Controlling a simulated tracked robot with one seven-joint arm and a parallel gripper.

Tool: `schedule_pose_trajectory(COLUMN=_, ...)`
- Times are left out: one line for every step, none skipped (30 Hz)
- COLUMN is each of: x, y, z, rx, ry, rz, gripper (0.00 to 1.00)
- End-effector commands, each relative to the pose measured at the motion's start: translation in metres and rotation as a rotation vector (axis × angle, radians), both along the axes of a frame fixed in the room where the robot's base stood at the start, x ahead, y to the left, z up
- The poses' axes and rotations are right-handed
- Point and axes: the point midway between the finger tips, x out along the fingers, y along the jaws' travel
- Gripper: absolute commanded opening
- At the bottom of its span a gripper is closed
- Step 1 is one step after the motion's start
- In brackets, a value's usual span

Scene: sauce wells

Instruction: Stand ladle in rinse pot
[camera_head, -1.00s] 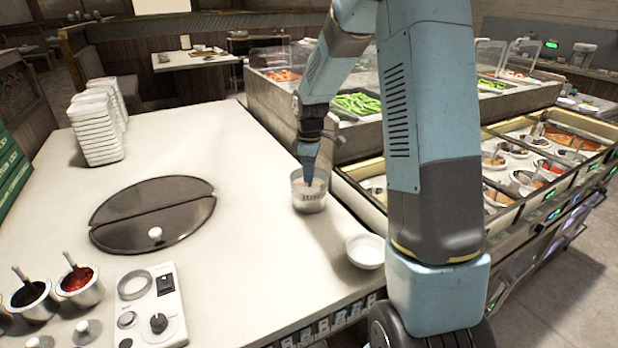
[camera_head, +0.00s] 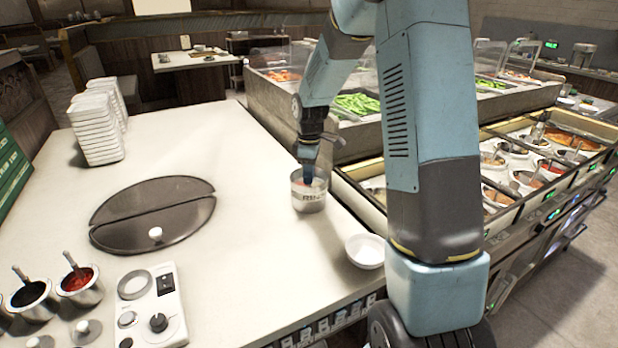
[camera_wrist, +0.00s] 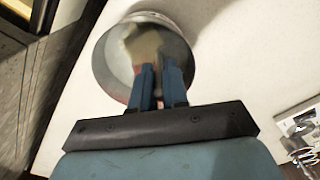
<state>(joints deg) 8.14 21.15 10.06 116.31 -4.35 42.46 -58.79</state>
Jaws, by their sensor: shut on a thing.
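The rinse pot (camera_head: 309,199), a clear-walled round pot with lettering on its side, stands upright near the right edge of the white counter. My gripper (camera_head: 307,178) points down into its mouth. In the wrist view the blue fingers (camera_wrist: 159,80) are close together over the pot (camera_wrist: 183,42), shut on the ladle. The ladle itself is mostly hidden by the fingers and the pot wall. A pale, blurred shape shows inside the pot ahead of the fingertips, and I cannot tell if it is the ladle's bowl or the pot's contents.
A small white bowl (camera_head: 365,251) stands at the counter edge, right of the pot. A dark round lid (camera_head: 153,213) lies in the counter to the left. Sauce pots with ladles (camera_head: 80,285) and a control panel (camera_head: 150,305) are front left. A food bar (camera_head: 360,190) borders the right.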

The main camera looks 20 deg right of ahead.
Motion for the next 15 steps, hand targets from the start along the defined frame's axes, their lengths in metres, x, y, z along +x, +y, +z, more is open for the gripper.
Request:
schedule_pose_trajectory(x=-0.0009, y=-0.0002, z=-0.0018, rx=0.0, ry=0.004, rz=0.0, gripper=0.0)
schedule_pose_trajectory(x=-0.001, y=-0.0002, z=-0.0018, rx=0.0, ry=0.004, rz=0.0, gripper=0.0)
schedule_pose_trajectory(x=-0.0011, y=-0.0003, z=-0.0019, rx=0.0, ry=0.004, rz=-0.001, gripper=0.0)
schedule_pose_trajectory(x=-0.0011, y=-0.0003, z=-0.002, rx=0.0, ry=0.004, rz=-0.001, gripper=0.16)
schedule_pose_trajectory(x=-0.0011, y=-0.0003, z=-0.0021, rx=0.0, ry=0.004, rz=-0.001, gripper=0.19)
schedule_pose_trajectory(x=-0.0011, y=-0.0003, z=-0.002, rx=0.0, ry=0.004, rz=-0.001, gripper=0.23)
schedule_pose_trajectory(x=-0.001, y=-0.0004, z=-0.0019, rx=0.0, ry=0.004, rz=-0.001, gripper=0.26)
schedule_pose_trajectory(x=-0.0009, y=-0.0003, z=-0.0018, rx=0.0, ry=0.004, rz=-0.001, gripper=0.29)
schedule_pose_trajectory(x=-0.0009, y=-0.0003, z=-0.0016, rx=0.0, ry=0.004, rz=-0.001, gripper=0.33)
schedule_pose_trajectory(x=-0.0008, y=-0.0003, z=-0.0015, rx=0.0, ry=0.003, rz=-0.001, gripper=0.36)
schedule_pose_trajectory(x=-0.0008, y=-0.0002, z=-0.0014, rx=0.0, ry=0.003, rz=-0.001, gripper=0.38)
schedule_pose_trajectory(x=-0.0008, y=-0.0002, z=-0.0013, rx=0.0, ry=0.003, rz=-0.001, gripper=0.42)
schedule_pose_trajectory(x=-0.0007, y=-0.0003, z=-0.0013, rx=0.0, ry=0.003, rz=-0.001, gripper=0.44)
schedule_pose_trajectory(x=-0.0007, y=-0.0003, z=-0.0012, rx=0.0, ry=0.002, rz=-0.001, gripper=0.44)
schedule_pose_trajectory(x=-0.0007, y=-0.0003, z=-0.0011, rx=0.0, ry=0.002, rz=0.0, gripper=0.44)
